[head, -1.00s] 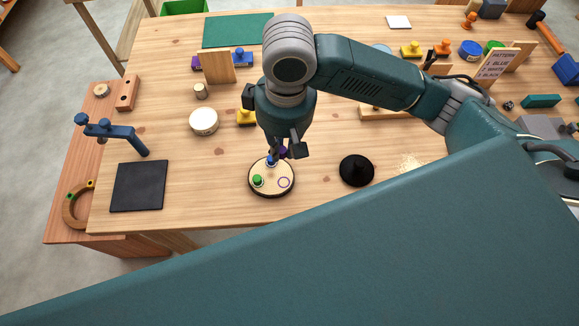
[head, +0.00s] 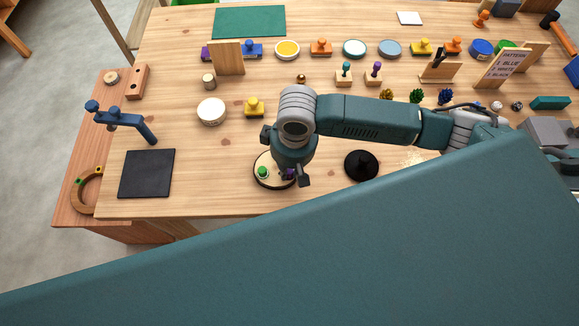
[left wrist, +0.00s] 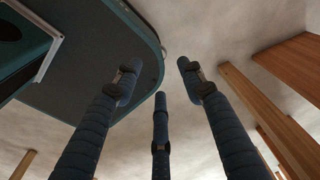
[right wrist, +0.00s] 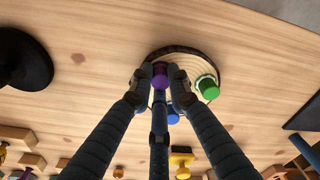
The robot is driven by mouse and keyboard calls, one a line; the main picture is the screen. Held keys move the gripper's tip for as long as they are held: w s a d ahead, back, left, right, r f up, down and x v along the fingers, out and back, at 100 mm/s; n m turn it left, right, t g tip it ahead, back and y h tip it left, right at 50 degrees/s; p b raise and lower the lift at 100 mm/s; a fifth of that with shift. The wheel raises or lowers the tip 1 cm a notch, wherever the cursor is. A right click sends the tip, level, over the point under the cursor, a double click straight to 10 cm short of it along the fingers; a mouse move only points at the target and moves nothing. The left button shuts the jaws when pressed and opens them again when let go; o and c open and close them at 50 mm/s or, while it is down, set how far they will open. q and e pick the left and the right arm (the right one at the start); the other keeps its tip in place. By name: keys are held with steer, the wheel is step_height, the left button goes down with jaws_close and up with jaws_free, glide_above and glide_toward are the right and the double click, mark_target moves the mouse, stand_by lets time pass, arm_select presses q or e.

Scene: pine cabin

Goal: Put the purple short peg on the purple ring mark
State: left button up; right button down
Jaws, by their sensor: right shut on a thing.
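The purple short peg (right wrist: 160,76) is pinched between the fingers of my right gripper (right wrist: 158,84); a bit of the purple peg (head: 290,173) also shows in the head view. The right gripper (head: 296,178) is low over the right part of the round wooden board (head: 257,164). The purple ring mark is hidden now behind the gripper and peg. A green peg (head: 262,172) stands on the board's left part. A blue peg (right wrist: 173,115) is partly hidden behind the fingers in the right wrist view. My left gripper (left wrist: 160,80) is spread open and empty, away from the table.
A black cone-like stand (head: 361,165) is right of the board. A black square mat (head: 147,173) and a blue fixture (head: 122,118) are at the left. A cream round tin (head: 211,111) and a yellow stamp-like piece (head: 254,107) are behind.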

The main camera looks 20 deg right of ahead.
mark_target(292, 172)
arm_select(q)
steer(key=shift+a, duration=0.2)
arm_select(e)
steer(key=c, duration=1.7)
jaws_free()
arm_select(q)
steer(key=shift+s+a, duration=0.15)
steer(key=shift+s, duration=0.45)
arm_select(e)
steer(key=shift+o, duration=0.2)
arm_select(q)
steer(key=shift+f, duration=0.1)
steer(key=shift+f+b, duration=0.55)
steer(key=shift+b, duration=0.05)
arm_select(e)
step_height(292, 172, up, 12)
steer(key=shift+s+d, duration=0.2)
steer(key=shift+s, duration=0.1)
arm_select(q)
steer(key=shift+w, duration=0.15)
